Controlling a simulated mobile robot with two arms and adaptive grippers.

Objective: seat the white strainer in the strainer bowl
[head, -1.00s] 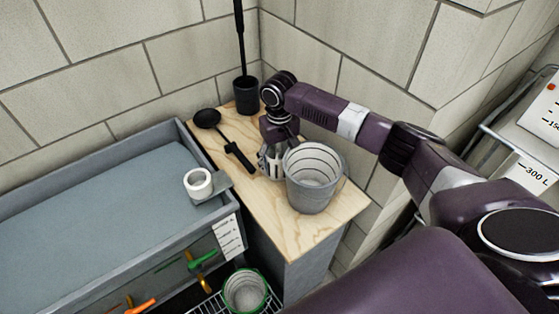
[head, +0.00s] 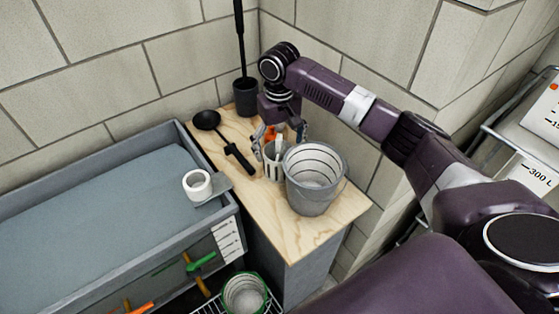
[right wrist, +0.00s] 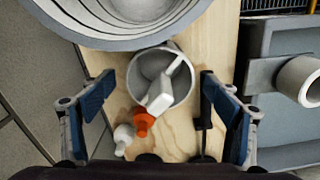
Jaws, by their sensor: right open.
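My right gripper (head: 281,140) is open and empty above a small grey cup (head: 271,168) on the wooden top. In the right wrist view its fingers (right wrist: 153,88) stand apart on either side of the cup (right wrist: 136,78). One of these may be the white strainer; I cannot tell which. A white round bowl (head: 198,184), seemingly the strainer bowl, sits at the tub's edge. It also shows in the right wrist view (right wrist: 299,80). My left gripper is not in view.
A grey bucket (head: 314,190) stands close beside the cup. A black ladle (head: 208,120) lies to its left, and a black holder (head: 246,96) stands at the back. The grey tub (head: 100,205) is at left. Bare wood shows at the front.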

